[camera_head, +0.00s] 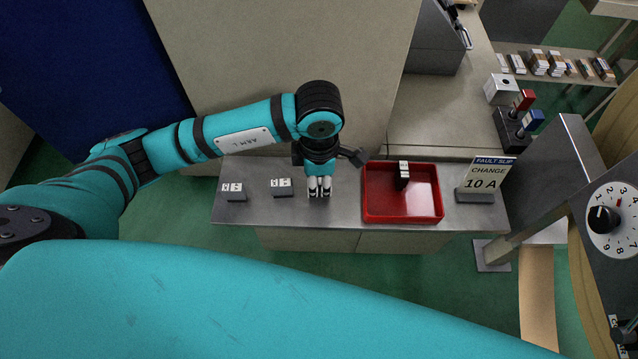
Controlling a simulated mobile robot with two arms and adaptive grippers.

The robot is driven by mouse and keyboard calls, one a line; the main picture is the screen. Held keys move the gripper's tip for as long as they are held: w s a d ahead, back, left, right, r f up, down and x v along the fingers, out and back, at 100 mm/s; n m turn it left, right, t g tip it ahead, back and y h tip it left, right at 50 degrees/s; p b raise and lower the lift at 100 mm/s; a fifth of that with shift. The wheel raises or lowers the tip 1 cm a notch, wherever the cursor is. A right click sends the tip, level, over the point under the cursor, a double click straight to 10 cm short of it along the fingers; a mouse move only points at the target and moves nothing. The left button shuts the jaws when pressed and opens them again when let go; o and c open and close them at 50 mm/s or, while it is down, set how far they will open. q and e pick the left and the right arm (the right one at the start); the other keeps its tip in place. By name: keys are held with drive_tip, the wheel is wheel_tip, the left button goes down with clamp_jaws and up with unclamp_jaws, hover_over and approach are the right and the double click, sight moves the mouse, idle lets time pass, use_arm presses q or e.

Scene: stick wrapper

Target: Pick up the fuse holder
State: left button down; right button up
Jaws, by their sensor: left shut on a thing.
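My left gripper (319,187) points down at the steel bench, left of the red tray. It is shut on a small dark piece, which I take to be the fuse holder; the fingers hide most of it. I cannot tell whether the piece still touches the bench. Two similar dark blocks with white marked tops, a nearer one (282,187) and a farther-left one (235,191), stand on the bench to the left. My right gripper is not in view.
The red tray (372,214) holds a black and white piece (403,175) near its back. A sign reading "FAULT SLIP CHANGE 10 A" (486,180) stands right of it. A grey panel with a numbered dial (604,219) is at far right.

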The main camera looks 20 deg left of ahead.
sight(320, 181)
use_arm(q)
wheel_tip(320, 181, up, 9)
drive_tip(key=shift+f+b, duration=0.1)
drive_tip(key=shift+b, duration=0.7)
drive_tip(key=shift+r, duration=0.6)
drive_tip(key=m, duration=0.1)
drive_tip(key=a+m, duration=0.1)
drive_tip(key=m, duration=0.1)
drive_tip(key=shift+s+a+f, duration=0.1)
drive_tip(key=shift+a, duration=0.1)
drive_tip(key=a+m, duration=0.1)
drive_tip(key=m, duration=0.4)
drive_tip(key=s+a+m, duration=0.1)
drive_tip(key=a+m, duration=0.1)
drive_tip(key=m, duration=0.3)
drive_tip(key=a+m, duration=0.2)
drive_tip(key=m, duration=0.4)
drive_tip(key=shift+s+a+f, duration=0.15)
drive_tip(key=shift+s+f, duration=0.05)
drive_tip(key=shift+s, duration=0.2)
drive_tip(key=m, duration=0.3)
drive_tip(key=shift+s+a, duration=0.2)
drive_tip(key=shift+a, duration=0.2)
drive_tip(key=shift+r, duration=0.1)
